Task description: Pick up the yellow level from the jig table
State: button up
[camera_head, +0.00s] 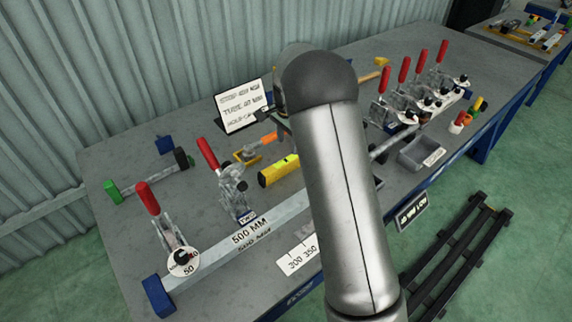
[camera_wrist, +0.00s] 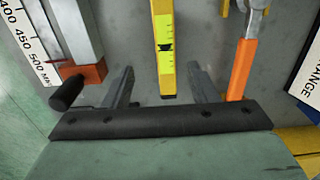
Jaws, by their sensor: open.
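The yellow level (camera_head: 278,171) lies on the grey jig table (camera_head: 120,232), left of my arm in the head view. In the wrist view the level (camera_wrist: 163,45) runs lengthwise, with a dark vial window near its closer end. My gripper (camera_wrist: 162,80) is open, with one grey finger on each side of the level's closer end. The fingers look apart from the level, with grey table showing on both sides. I cannot tell how far above the table the fingertips are. In the head view my arm hides most of the gripper.
An orange-handled tool (camera_wrist: 241,68) lies close to the right finger. A metal bar with an orange end (camera_wrist: 85,74) and a black knob (camera_wrist: 66,93) are near the left finger. Red-handled toggle clamps (camera_head: 208,153) and a sign (camera_head: 243,107) stand on the table.

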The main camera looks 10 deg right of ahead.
send_over(286, 161)
jog(key=f, duration=0.4)
jog(key=shift+s+d+f+p, duration=0.15)
jog(key=shift+s+p, duration=0.1)
jog(key=shift+p, duration=0.05)
jog(key=shift+w+a+f+p, duration=0.15)
jog(key=shift+f+p, duration=0.3)
jog(key=shift+f, duration=0.9)
jog(key=shift+w+a+f+p, duration=0.15)
jog(key=shift+f+p, duration=0.3)
jog(key=shift+f, duration=0.85)
jog(key=shift+d, duration=0.15)
grip_shut()
